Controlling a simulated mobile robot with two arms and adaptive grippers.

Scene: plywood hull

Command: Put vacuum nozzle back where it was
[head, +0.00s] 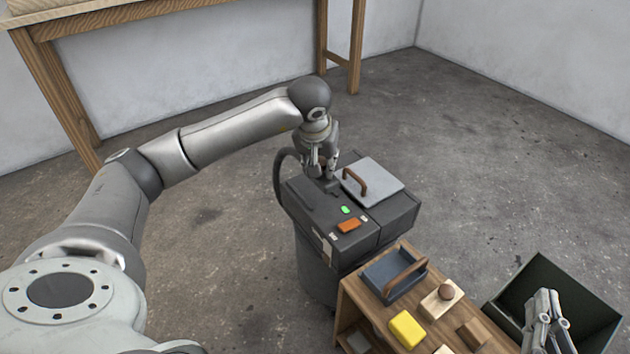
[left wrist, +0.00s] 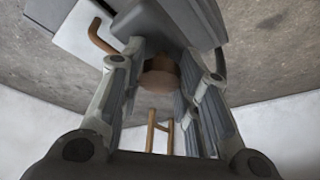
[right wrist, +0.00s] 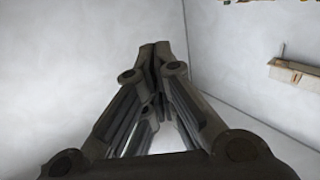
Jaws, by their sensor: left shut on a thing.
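The dark grey vacuum unit (head: 330,215) stands on the floor, with a curved hose (head: 279,182) at its left side. My left gripper (head: 321,165) is at the back left of its top, pointing down. It is shut on the vacuum nozzle, which is mostly hidden in the head view. In the left wrist view a brown round part (left wrist: 160,76) sits between the fingers, below a dark grey body (left wrist: 180,25). I cannot tell whether the nozzle is seated or just above the unit. My right gripper (head: 545,295) is shut and empty; its fingertips (right wrist: 155,50) meet in the right wrist view.
A pale lid with a brown handle (head: 385,182) lies on the unit's right part. A wooden bench (head: 450,320) in front holds a grey tray (head: 380,285), a yellow block (head: 407,328) and wooden blocks. A dark bin (head: 590,305) stands right.

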